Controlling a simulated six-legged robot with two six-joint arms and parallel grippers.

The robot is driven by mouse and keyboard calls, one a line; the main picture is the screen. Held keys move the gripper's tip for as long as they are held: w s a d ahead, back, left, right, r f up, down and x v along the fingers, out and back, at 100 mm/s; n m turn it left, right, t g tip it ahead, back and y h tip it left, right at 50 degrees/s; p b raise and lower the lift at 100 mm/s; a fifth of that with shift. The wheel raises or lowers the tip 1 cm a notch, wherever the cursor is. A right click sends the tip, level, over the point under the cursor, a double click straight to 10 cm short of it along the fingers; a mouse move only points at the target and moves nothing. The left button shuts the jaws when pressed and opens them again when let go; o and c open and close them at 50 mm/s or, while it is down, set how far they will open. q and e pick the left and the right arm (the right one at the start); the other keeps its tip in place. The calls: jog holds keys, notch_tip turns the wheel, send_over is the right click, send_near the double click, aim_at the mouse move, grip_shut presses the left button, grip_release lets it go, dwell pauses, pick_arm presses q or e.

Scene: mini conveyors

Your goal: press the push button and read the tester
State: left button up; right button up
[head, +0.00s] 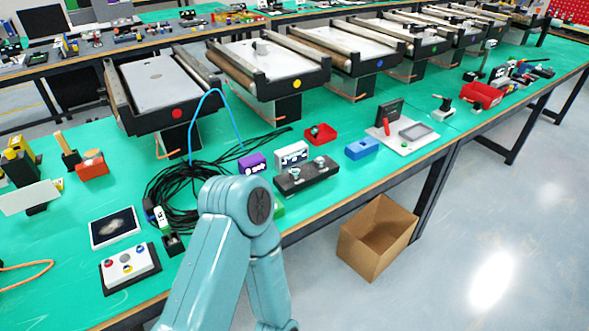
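A white control box with several coloured round buttons (127,264) sits on a black base at the front left of the green table. I cannot tell for sure which of these is the push button or the tester, and no reading is legible. One of my arms rises at the bottom centre; neither gripper shows.
A tablet-like panel (114,227) lies behind the control box. A tangle of black cable (183,196) lies behind my arm. Mini conveyors (163,80) line the table's back. A blue box (361,149) stands near the front edge. A cardboard box (372,252) is on the floor.

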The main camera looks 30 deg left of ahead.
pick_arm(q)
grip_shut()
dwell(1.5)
